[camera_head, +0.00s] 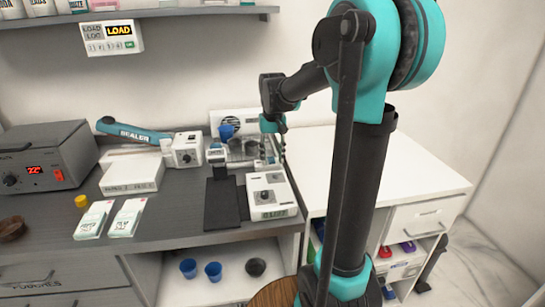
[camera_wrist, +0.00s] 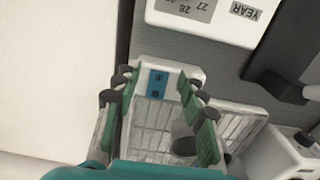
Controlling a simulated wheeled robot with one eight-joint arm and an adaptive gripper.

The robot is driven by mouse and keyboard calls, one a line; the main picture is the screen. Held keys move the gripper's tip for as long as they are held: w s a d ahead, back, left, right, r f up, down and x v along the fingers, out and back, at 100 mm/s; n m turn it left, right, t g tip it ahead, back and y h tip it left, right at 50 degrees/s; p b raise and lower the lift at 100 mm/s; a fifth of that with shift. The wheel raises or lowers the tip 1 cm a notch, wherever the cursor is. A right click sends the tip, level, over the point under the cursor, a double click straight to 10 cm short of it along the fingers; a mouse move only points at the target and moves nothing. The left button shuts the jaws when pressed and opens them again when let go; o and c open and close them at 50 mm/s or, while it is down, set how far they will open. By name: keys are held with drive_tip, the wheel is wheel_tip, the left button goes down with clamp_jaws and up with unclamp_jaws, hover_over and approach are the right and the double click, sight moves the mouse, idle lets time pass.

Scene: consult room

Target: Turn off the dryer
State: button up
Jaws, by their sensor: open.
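My gripper (camera_head: 272,142) hangs over the back of the dark counter, beside a white device (camera_head: 240,119) with a blue round part. In the wrist view my gripper (camera_wrist: 155,84) is open, its green-backed fingers apart. Between them shows a white unit (camera_wrist: 180,72) with a small blue switch panel (camera_wrist: 157,83) and pale grilles below. Nothing is held, and I cannot tell whether a finger touches the panel. No label names the dryer; this unit may be it. The switch position is too small to read.
A box marked YEAR (camera_wrist: 215,15) lies beyond the fingers in the wrist view. A white cabinet top (camera_head: 370,165) at right is clear.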

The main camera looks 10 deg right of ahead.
drive_tip(key=shift+c, duration=0.6)
clamp_jaws()
drive_tip(key=shift+w+r+g, duration=0.1)
drive_tip(key=shift+w+g, duration=0.1)
drive_tip(key=shift+g, duration=0.5)
drive_tip(key=shift+w+r+g, duration=0.1)
drive_tip(key=shift+w+g, duration=0.1)
drive_tip(key=shift+g, duration=0.5)
drive_tip(key=shift+o, duration=0.6)
unclamp_jaws()
drive_tip(key=v, duration=1.2)
